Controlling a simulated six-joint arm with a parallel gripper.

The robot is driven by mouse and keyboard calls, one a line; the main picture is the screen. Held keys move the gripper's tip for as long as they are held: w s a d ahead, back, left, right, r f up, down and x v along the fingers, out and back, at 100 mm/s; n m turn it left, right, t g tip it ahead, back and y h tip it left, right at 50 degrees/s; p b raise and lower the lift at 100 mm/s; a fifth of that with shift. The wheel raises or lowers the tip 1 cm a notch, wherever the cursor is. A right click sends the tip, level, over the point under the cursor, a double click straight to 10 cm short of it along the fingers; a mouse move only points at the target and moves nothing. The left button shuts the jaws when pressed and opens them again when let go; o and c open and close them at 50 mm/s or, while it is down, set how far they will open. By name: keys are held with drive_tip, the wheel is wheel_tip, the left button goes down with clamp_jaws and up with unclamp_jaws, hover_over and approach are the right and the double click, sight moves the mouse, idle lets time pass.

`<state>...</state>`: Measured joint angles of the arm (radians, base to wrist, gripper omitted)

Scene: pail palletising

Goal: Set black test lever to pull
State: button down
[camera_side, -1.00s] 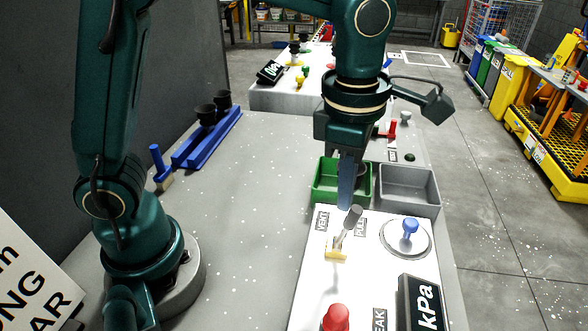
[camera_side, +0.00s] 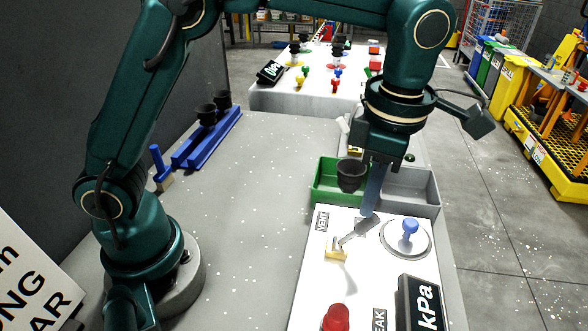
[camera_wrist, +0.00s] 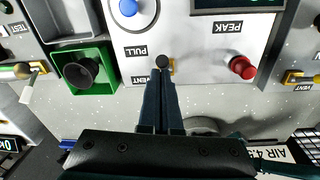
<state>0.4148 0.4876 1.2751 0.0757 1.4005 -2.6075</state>
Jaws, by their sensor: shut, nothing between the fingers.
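The test lever (camera_side: 358,233) has a dark grey handle on a brass base (camera_side: 335,255) on the white panel (camera_side: 385,266). It leans well over to the right in the side view, its handle over the label on that side. In the wrist view its black knob (camera_wrist: 162,62) shows in front of my fingertips, and the PULL label (camera_wrist: 137,50) is close to its left. My gripper (camera_side: 368,212) is shut and empty, its tips at the handle's end. They look in contact, but I cannot be sure. The VENT label (camera_side: 322,221) is on the lever's other side.
A blue knob (camera_side: 410,227), a red button (camera_side: 336,318) and a kPa display (camera_side: 421,303) are on the panel. Behind it stand a green bin (camera_side: 326,184) holding a black cup (camera_side: 351,174) and a grey bin (camera_side: 411,187).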

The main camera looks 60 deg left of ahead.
drive_tip(key=shift+w+d+f+t+h, duration=0.3)
drive_tip(key=shift+w+d+f, duration=0.25)
drive_tip(key=shift+w+d, duration=0.25)
drive_tip(key=r, duration=0.3)
drive_tip(key=s+r, duration=0.1)
drive_tip(key=shift+s+a+r, duration=0.1)
drive_tip(key=shift+a+r, duration=0.25)
drive_tip(key=shift+s+a+r, duration=0.2)
drive_tip(key=shift+a+r, duration=0.05)
drive_tip(key=shift+r, duration=0.5)
drive_tip(key=shift+g, duration=0.4)
